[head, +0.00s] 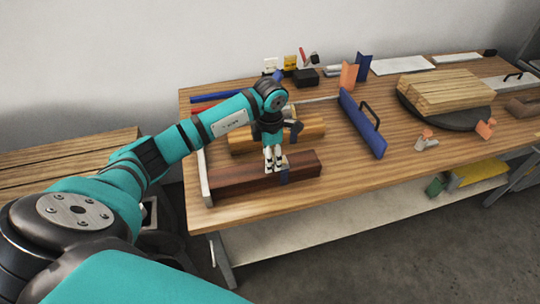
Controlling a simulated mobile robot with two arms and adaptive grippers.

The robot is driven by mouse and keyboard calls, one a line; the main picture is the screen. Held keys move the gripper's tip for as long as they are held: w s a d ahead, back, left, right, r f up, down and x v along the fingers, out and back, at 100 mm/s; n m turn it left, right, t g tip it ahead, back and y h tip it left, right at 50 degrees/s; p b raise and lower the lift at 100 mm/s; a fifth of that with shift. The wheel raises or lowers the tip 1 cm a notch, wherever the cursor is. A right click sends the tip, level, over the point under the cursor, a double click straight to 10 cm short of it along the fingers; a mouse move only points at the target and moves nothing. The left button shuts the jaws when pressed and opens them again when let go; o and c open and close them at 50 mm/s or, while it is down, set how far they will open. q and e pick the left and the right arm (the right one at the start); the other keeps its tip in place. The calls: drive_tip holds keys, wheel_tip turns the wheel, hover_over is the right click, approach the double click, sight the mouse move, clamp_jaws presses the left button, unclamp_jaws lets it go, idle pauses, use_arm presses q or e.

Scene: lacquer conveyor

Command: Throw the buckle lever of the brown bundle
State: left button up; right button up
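The brown bundle (237,183), a dark reddish-brown stack, lies lengthwise near the front left of the workbench. A dark blue-grey strap (284,178) crosses it right of its middle. My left gripper (273,167) points down over the bundle at the strap, its fingertips at or just above the top. The fingers look close together, but I cannot tell whether they are open or shut or touch anything. The buckle lever is too small and too covered by the fingers to make out. My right gripper is not in view.
A lighter wood bundle (247,143) lies just behind. A blue panel with a black handle (360,122) stands to the right. A round dark turntable (447,119) carries pale planks (440,90). Small clamps and blocks line the back. The bench front right of the brown bundle is clear.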

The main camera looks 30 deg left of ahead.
use_arm(q)
drive_tip(key=c, duration=0.4)
clamp_jaws()
drive_tip(key=shift+f+b, duration=0.15)
drive_tip(key=shift+b, duration=0.15)
drive_tip(key=b, duration=0.1)
drive_tip(key=f+t+h+b, duration=0.1)
drive_tip(key=b, duration=0.1)
drive_tip(key=shift+s+a+f+t+b, duration=0.2)
drive_tip(key=shift+a+t+b, duration=0.05)
drive_tip(key=shift+t+b, duration=0.05)
drive_tip(key=shift+r+t+h+b, duration=0.1)
drive_tip(key=shift+t+h+b, duration=0.2)
drive_tip(key=shift+h+b, duration=0.15)
drive_tip(key=shift+d+r, duration=0.1)
drive_tip(key=shift+r, duration=0.05)
drive_tip(key=shift+o, duration=1.4)
unclamp_jaws()
drive_tip(key=shift+o, duration=1.3)
